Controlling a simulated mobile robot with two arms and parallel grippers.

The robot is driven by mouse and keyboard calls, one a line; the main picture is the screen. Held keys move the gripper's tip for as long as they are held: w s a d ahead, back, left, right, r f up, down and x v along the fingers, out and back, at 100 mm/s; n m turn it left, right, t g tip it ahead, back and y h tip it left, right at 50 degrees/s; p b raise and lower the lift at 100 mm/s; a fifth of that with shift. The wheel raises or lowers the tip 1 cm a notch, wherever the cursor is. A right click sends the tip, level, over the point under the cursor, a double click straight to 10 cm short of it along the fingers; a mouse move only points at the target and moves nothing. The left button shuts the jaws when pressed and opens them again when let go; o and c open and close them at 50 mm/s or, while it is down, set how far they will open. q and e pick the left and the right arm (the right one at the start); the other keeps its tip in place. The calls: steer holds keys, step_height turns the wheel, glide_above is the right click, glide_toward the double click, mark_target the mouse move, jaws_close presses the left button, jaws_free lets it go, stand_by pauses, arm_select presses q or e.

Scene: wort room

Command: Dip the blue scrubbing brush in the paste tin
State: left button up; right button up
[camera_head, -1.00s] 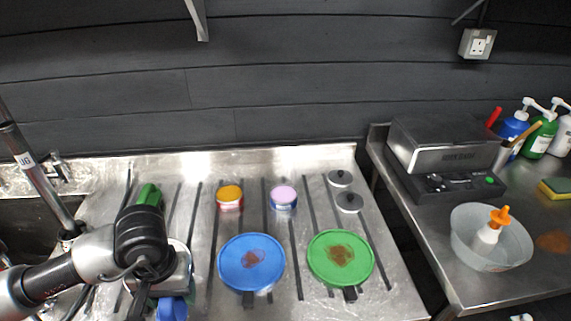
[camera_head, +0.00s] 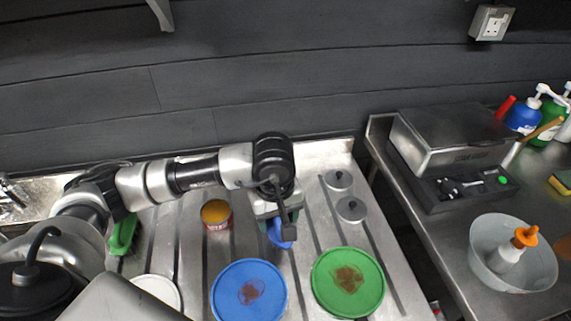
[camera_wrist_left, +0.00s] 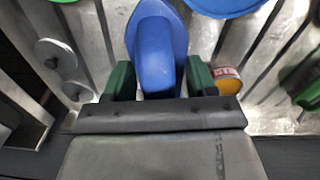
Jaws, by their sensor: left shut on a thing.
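My left gripper (camera_head: 277,212) is shut on the blue scrubbing brush (camera_head: 281,234), held over the back of the ribbed steel drainboard. In the left wrist view the blue brush (camera_wrist_left: 157,50) sits between the green finger pads of the gripper (camera_wrist_left: 158,82). A tin with orange-yellow contents (camera_head: 216,214) stands open to the left of the gripper; its red label shows beside the right finger in the wrist view (camera_wrist_left: 227,80). The lilac tin is hidden behind the gripper and brush, so I cannot tell whether the brush touches it. My right gripper is not in view.
A stained blue plate (camera_head: 248,291) and green plate (camera_head: 348,283) lie in front. Two grey lids (camera_head: 351,209) lie to the right. A green brush (camera_head: 123,235) is at left. The right-hand table holds a steel box (camera_head: 450,137) and a bowl (camera_head: 512,270).

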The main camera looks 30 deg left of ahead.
arm_select(q)
steer(key=w+n, duration=0.1)
steer(key=n, duration=0.2)
steer(key=w+r+n+p, duration=0.1)
steer(key=n, duration=0.2)
steer(key=w+r+n+p, duration=0.1)
steer(key=n, duration=0.2)
steer(key=shift+w+a, duration=0.25)
steer(key=shift+a, duration=0.15)
steer(key=w+a+n+p, duration=0.1)
steer(key=n, duration=0.4)
steer(key=w+a+f+n, duration=0.1)
steer(key=w+n, duration=0.1)
steer(key=n, duration=0.3)
steer(key=w+a+n+p, duration=0.1)
steer(key=n, duration=0.4)
steer(key=shift+w+a+f+n+p, duration=0.1)
steer(key=shift+w+f+n+p, duration=0.05)
steer(key=shift+w+n+p, duration=0.25)
steer(key=shift+f+b, duration=1.25)
steer(key=shift+f, duration=0.8)
steer(key=shift+s+f+b, duration=0.1)
steer(key=shift+f+b, duration=0.25)
